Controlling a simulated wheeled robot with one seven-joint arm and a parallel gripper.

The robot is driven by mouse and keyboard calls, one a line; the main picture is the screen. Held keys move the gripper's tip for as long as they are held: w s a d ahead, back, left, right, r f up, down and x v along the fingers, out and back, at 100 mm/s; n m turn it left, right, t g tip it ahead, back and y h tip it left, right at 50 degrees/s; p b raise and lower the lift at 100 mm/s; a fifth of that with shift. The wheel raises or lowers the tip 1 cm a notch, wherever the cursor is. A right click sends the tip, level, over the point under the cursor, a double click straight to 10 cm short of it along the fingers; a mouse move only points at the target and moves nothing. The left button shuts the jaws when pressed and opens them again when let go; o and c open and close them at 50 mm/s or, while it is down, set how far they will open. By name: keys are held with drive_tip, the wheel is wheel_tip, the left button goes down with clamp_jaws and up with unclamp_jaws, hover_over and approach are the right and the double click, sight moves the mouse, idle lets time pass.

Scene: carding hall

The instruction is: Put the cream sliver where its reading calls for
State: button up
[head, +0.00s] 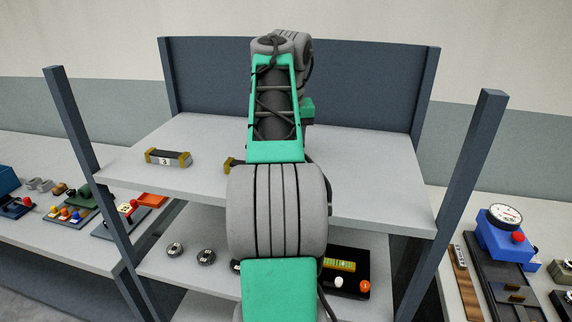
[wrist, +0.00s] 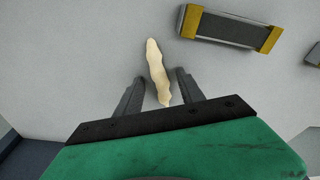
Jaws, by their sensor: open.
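The cream sliver (wrist: 157,68) lies on a pale grey surface in the wrist view, long, thin and slightly crooked. My gripper (wrist: 160,76) is open, with one finger on each side of the sliver's lower part. Gaps show between the sliver and both fingers. In the head view my arm hides the sliver and the fingers. A black box with a yellow-green display (head: 340,265), a white knob and an orange knob stands on the lower shelf, partly behind my arm. I cannot make out a reading on it.
A dark block with yellow ends (wrist: 231,29) lies right of the sliver. A similar block marked 3 (head: 168,158) sits on the upper shelf (head: 130,172). Round dark pieces (head: 206,257) lie below. Shelf posts (head: 465,170) flank my arm. Side benches hold devices, including a blue gauge (head: 505,235).

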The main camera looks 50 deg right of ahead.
drive_tip(key=shift+r, duration=0.1)
clamp_jaws()
idle(0.3)
